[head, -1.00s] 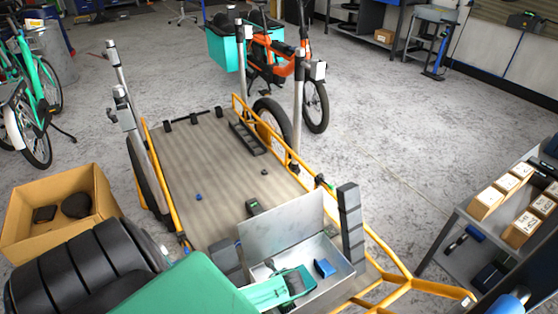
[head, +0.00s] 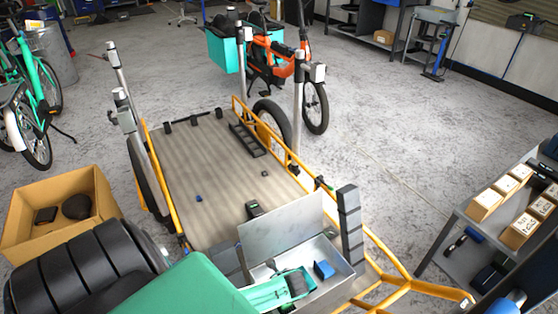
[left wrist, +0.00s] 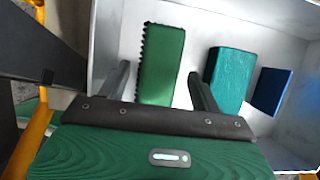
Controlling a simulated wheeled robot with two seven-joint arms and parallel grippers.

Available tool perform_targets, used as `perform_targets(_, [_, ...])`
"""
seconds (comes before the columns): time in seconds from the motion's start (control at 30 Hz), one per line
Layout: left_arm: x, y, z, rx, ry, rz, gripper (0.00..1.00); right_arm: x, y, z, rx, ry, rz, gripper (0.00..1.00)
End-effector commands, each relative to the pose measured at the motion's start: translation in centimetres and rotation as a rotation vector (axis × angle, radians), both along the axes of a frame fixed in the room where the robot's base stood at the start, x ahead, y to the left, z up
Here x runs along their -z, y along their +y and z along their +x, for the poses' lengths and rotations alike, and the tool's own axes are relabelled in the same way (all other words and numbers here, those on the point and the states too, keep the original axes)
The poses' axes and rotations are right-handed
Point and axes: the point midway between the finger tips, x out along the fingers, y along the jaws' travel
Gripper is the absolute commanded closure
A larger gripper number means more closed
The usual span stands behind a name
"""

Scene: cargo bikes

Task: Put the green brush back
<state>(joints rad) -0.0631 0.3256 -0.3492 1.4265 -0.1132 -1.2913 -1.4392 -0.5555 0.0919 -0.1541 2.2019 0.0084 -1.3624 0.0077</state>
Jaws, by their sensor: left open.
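The green brush (left wrist: 161,66), with a dark bristled edge, lies in an open metal box (head: 338,276) on the cargo bike's deck. My left gripper (left wrist: 160,88) is open, with one finger on each side of the brush and visible gaps between. It reaches into the box in the head view (head: 296,284), where I cannot clearly make out the brush. A teal block (left wrist: 229,78) lies right of the brush, beyond the right finger. A blue block (left wrist: 271,91) lies farther right in the box and also shows in the head view (head: 323,270). My right gripper is not in view.
The box's raised lid (head: 282,224) stands behind the gripper. A dark grey post (head: 350,225) rises at its right. A cardboard box (head: 62,207) stands at left. A shelf with small cartons (head: 520,222) is at right. The wooden deck (head: 205,165) is mostly clear.

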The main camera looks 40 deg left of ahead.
Motion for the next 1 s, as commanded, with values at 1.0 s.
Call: perform_targets(1.0, [-8.6, -10.2, -7.0, -0.67, -0.21, -0.314, 0.35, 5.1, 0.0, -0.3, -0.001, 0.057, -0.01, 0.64])
